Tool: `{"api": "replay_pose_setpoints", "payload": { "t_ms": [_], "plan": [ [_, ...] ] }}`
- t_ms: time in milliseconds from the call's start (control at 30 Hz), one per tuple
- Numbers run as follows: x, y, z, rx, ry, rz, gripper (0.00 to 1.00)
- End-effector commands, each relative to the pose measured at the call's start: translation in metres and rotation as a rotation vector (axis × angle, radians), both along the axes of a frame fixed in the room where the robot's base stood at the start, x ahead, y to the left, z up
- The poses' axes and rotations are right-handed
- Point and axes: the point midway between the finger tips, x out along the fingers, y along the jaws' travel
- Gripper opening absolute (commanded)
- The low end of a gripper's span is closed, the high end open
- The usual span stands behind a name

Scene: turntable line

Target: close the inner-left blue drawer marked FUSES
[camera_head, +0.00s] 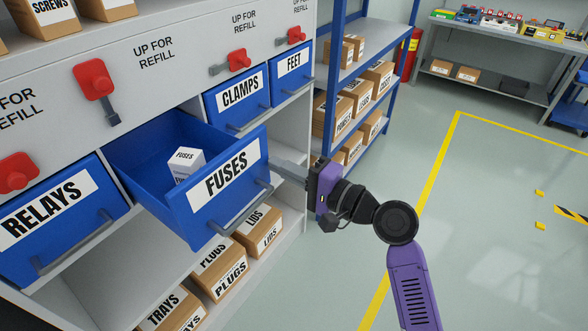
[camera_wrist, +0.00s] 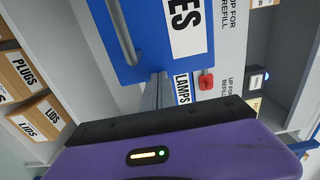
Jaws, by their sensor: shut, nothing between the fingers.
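The blue FUSES drawer (camera_head: 225,180) is pulled well out of the cabinet, with its grey bar handle (camera_head: 240,212) low on the front. A small white box marked FUSES (camera_head: 186,162) sits inside it. In the wrist view the drawer front (camera_wrist: 150,40) is close ahead, its label partly cut off. My gripper (camera_head: 279,165) is shut and empty, at the right end of the drawer front. Its fingers also show in the wrist view (camera_wrist: 155,92), pointing at the drawer front's edge. I cannot tell whether they touch it.
RELAYS (camera_head: 50,240), CLAMPS (camera_head: 238,100) and FEET (camera_head: 290,72) drawers look closed. A red flag (camera_head: 94,78) on a grey stem is above the FUSES drawer. Cardboard boxes (camera_head: 222,272) stand on the shelf below. A blue-post rack (camera_head: 337,70) is behind my gripper; open floor lies right.

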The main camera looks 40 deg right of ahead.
Motion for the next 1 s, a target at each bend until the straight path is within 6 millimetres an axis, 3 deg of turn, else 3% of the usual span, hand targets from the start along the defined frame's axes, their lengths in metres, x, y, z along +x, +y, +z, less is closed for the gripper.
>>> {"api": "replay_pose_setpoints", "payload": {
  "t_ms": [567,767,1000],
  "plan": [
    [0.01,0.003,0.0,0.0,0.001,0.0,0.0],
    [0.041,0.014,0.001,0.0,-0.001,0.003,0.0],
    [0.097,0.032,0.001,0.0,-0.002,0.003,0.0]
  ]
}}
